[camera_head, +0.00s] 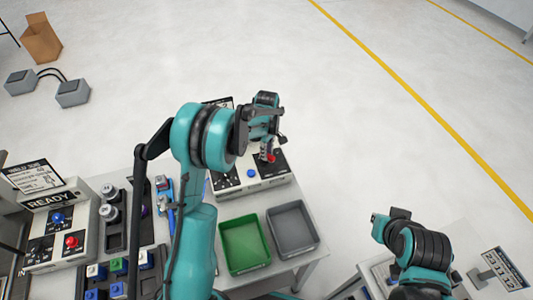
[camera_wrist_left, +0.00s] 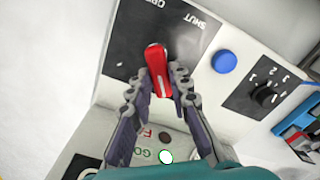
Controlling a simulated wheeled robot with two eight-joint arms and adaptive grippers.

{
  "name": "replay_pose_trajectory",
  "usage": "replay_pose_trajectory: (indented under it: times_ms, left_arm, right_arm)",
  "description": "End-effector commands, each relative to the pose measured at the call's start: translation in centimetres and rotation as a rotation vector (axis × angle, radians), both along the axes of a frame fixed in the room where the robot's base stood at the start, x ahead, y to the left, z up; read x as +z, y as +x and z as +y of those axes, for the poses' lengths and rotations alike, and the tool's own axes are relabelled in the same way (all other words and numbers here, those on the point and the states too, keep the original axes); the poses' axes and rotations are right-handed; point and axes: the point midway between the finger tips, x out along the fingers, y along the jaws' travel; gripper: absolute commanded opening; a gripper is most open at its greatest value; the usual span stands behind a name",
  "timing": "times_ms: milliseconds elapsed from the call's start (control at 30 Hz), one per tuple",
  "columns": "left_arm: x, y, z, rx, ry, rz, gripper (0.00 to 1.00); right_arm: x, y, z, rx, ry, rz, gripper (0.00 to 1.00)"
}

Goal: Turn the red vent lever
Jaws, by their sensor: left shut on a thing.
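The red vent lever (camera_wrist_left: 157,66) sits on a black plate of a white control box in the left wrist view, with the words OPEN and SHUT printed beside it. It also shows as a small red spot in the head view (camera_head: 271,158). My left gripper (camera_wrist_left: 163,85) is shut on the lever, with one finger on each side of it. In the head view my left gripper (camera_head: 268,148) comes down on the box from above and partly hides it. My right arm (camera_head: 420,250) is at the lower right; its gripper fingers do not show.
The box has a blue button (camera_wrist_left: 224,62) and a black dial (camera_wrist_left: 263,94) near the lever. A green tray (camera_head: 243,268) and a grey tray (camera_head: 315,244) lie in front of it. A READY box (camera_head: 50,222) stands at the left.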

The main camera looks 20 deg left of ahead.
Motion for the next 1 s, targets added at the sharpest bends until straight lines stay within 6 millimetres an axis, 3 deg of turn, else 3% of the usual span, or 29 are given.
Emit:
replay_pose_trajectory:
  times_ms: [1000]
  left_arm:
    - [-0.1,1.4,-1.5,-0.948,0.0,-0.001,0.0]
  right_arm:
    - [-3.8,0.0,0.0,0.0,0.0,0.0,0.0]
